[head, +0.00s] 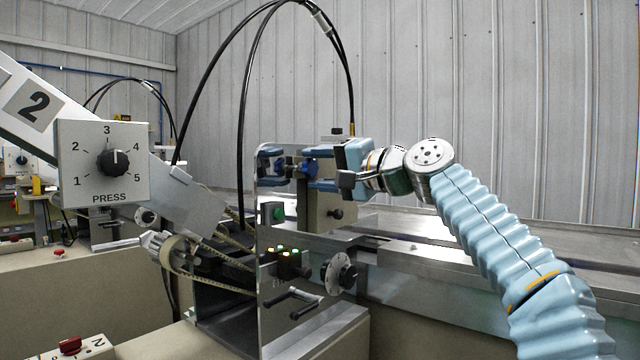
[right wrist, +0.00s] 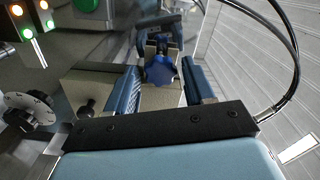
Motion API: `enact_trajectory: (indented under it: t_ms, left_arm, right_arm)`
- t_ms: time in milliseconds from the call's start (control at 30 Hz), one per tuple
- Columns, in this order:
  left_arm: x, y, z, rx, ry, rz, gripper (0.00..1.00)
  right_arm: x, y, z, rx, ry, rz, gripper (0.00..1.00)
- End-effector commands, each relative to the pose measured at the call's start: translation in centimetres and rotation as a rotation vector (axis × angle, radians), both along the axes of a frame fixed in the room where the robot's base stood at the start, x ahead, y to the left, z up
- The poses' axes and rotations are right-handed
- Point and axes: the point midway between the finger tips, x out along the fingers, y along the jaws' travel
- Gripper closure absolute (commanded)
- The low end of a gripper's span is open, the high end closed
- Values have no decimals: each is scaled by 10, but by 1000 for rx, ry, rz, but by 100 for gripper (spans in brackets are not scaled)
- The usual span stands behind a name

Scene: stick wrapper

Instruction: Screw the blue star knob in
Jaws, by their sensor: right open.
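In the right wrist view, the knob (right wrist: 160,72) lies between the tips of the open fingers (right wrist: 160,75), with a gap on each side. The plate mirrors the knob and fingers. The knob's shaft is hidden behind it. My left gripper is not in view.
A green button (head: 278,213), lit indicators (head: 285,250) and a black handwheel (head: 340,273) are below the knob. A PRESS dial box (head: 103,162) stands at the left. Black cables (head: 243,110) arch overhead. Free space lies above the flat machine bed (head: 420,250) on the right.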

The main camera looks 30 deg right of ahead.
Motion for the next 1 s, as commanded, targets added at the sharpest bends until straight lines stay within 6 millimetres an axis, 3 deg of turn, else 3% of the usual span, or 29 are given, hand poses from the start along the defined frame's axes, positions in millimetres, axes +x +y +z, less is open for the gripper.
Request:
enact_trajectory:
  t_ms: [300,500,633,1000]
  left_arm:
    - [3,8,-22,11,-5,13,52]
    - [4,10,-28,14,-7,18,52]
    - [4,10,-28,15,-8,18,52]
    - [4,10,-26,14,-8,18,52]
  right_arm:
    - [0,0,-2,-682,-284,-1,47]
    - [0,0,-1,-1031,-428,-1,47]
    - [0,0,0,-1109,-459,0,47]
    - [0,0,1,-1109,-459,0,47]
